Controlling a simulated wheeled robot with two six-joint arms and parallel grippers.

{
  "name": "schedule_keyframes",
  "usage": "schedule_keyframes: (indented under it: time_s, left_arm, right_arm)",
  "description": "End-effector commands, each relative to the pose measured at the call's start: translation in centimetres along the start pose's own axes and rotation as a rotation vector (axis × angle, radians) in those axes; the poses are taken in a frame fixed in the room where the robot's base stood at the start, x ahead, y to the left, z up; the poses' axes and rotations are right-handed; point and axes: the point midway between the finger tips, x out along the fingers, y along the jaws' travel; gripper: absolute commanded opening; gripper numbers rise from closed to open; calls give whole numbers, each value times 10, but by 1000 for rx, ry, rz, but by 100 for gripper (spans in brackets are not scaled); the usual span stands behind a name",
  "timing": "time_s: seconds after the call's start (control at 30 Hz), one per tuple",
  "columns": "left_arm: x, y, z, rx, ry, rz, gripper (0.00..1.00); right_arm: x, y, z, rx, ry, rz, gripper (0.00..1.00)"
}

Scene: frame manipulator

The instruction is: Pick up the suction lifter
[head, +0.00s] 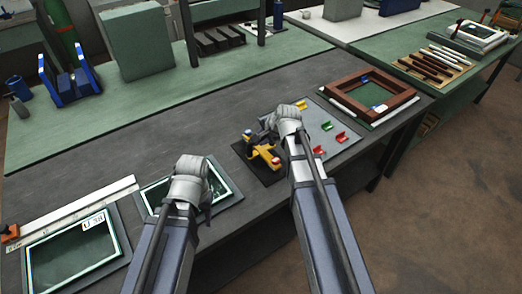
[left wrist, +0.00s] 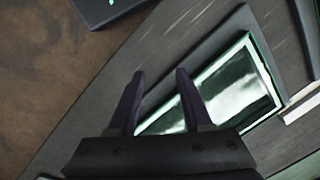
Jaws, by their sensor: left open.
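The suction lifter (head: 262,157), yellow with dark parts, lies on a black mat (head: 267,178) in the middle of the bench in the head view. My right gripper (head: 268,124) is at its upper right, close over it; its fingers are small and partly hidden, so I cannot tell whether they touch it or are open. My left gripper (head: 207,203) is over a glass pane (head: 155,195), left of the lifter. In the left wrist view its two fingers (left wrist: 156,85) are apart with nothing between them, and the pane (left wrist: 245,90) shows beyond.
Another glass pane with a label (head: 70,252) lies at the far left, beside a long ruler (head: 75,212). Right of the lifter are a grey board (head: 325,122) with small red, green and yellow pieces and a brown wooden frame (head: 405,98). The bench behind is mostly clear.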

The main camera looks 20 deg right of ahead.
Motion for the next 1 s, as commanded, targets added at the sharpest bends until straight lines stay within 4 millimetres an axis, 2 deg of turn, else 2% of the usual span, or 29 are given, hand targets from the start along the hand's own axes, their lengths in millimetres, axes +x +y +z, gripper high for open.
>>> schedule_keyframes:
  time_s: [0.63, 0.77, 1.0]
  left_arm:
    - [-3, 0, 0, 0, 0, 0, 50]
    - [-12, -1, 1, 0, 0, 0, 50]
    - [-41, -4, 2, 0, 0, 0, 50]
  right_arm:
    - [-3, -2, 0, 0, 0, 0, 0]
    - [-10, -6, 0, 0, 0, 0, 0]
    - [-34, -23, 0, 0, 0, 0, 0]
